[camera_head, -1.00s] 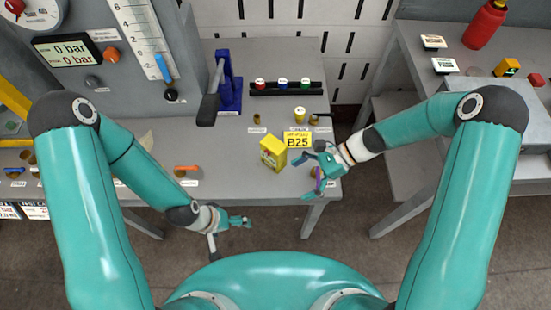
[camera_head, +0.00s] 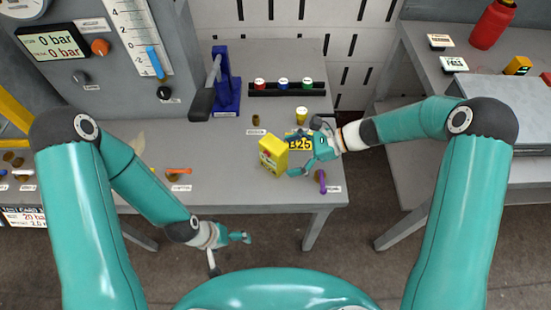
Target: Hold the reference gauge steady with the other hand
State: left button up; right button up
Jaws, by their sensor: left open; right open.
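A yellow box-shaped device (camera_head: 271,155) stands near the front right of the grey bench; it is the likeliest reference gauge, but its face is too small to read. My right gripper (camera_head: 294,155) is open just right of it, with its fingers pointing left toward the box. I cannot tell whether a finger touches it. My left gripper (camera_head: 238,240) is open and empty, low in front of the bench's front edge.
A purple-handled item (camera_head: 321,181) lies near the bench's right corner. A blue lever press (camera_head: 227,85) and a black rack (camera_head: 286,88) with several coloured caps stand behind.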

aim_at(277, 159)
jog(key=shift+b+x, duration=1)
jog(key=shift+x, duration=1.05)
pick_arm(q)
notch_tip(277, 159, down, 2)
jog(key=shift+f, duration=0.15)
pick_arm(e)
jog(key=c, duration=1.4)
pick_arm(q)
jog(key=shift+c, duration=0.3)
pick_arm(e)
jog(key=c, duration=0.4)
pick_arm(q)
grip_shut()
